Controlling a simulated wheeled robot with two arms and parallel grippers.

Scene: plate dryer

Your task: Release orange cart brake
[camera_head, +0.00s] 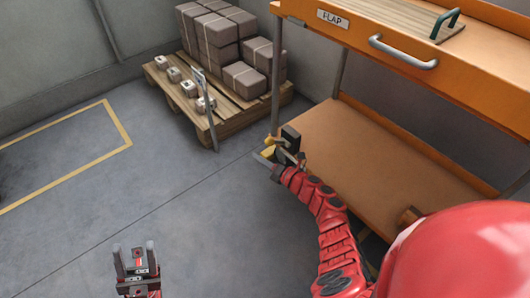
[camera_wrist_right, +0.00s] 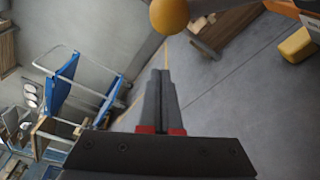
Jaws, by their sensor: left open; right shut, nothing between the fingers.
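The orange cart (camera_head: 430,72) stands at the right of the head view, with a "FLAP" label and a grey handle (camera_head: 403,52). My right arm reaches to the cart's left corner. My right gripper (camera_head: 265,160) is there, beside a small yellow part (camera_head: 268,152). In the right wrist view my right gripper (camera_wrist_right: 160,72) is shut and empty. A round yellow knob (camera_wrist_right: 169,14) is just beyond its fingertips; I cannot tell if they touch. A yellow block (camera_wrist_right: 296,45) is at the right. My left gripper (camera_head: 135,252) is open and empty, low over the floor.
A wooden pallet (camera_head: 228,112) with brown boxes (camera_head: 215,38) stands at the back, left of the cart. A yellow floor line (camera_head: 118,122) marks an area at the left. The cart's lower shelf (camera_head: 370,150) is mostly bare. The floor between is clear.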

